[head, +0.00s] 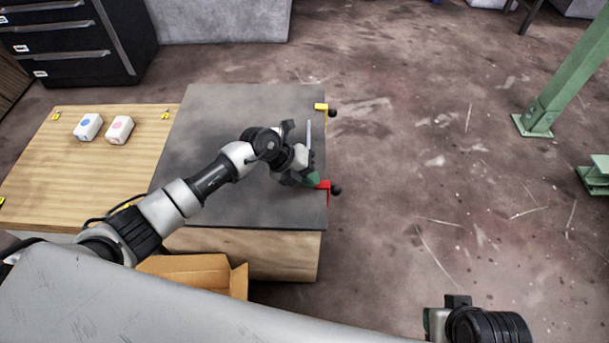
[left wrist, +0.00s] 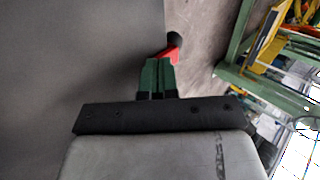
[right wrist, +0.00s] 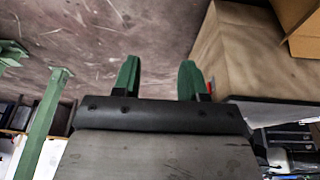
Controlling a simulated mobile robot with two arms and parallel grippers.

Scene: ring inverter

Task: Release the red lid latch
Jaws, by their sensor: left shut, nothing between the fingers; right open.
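The red lid latch (head: 325,185) with its black knob (head: 336,190) is at the right edge of the dark grey lid (head: 215,125). My left gripper (head: 312,179) is shut and empty, with its green fingertips right at the red latch. In the left wrist view the closed green fingers (left wrist: 158,75) point at the red latch (left wrist: 172,54), which shows just past their tips; whether they touch cannot be told. My right gripper (right wrist: 158,75) is open and empty, away from the box; part of its wrist shows at the bottom right of the head view.
A yellow latch (head: 321,106) with a black knob and a thin grey handle (head: 309,135) are on the lid's right side. Two white blocks (head: 88,127) (head: 120,130) sit on the wooden top at left. A cardboard box (head: 190,270) stands in front. A green post (head: 570,75) rises at right; open floor lies between.

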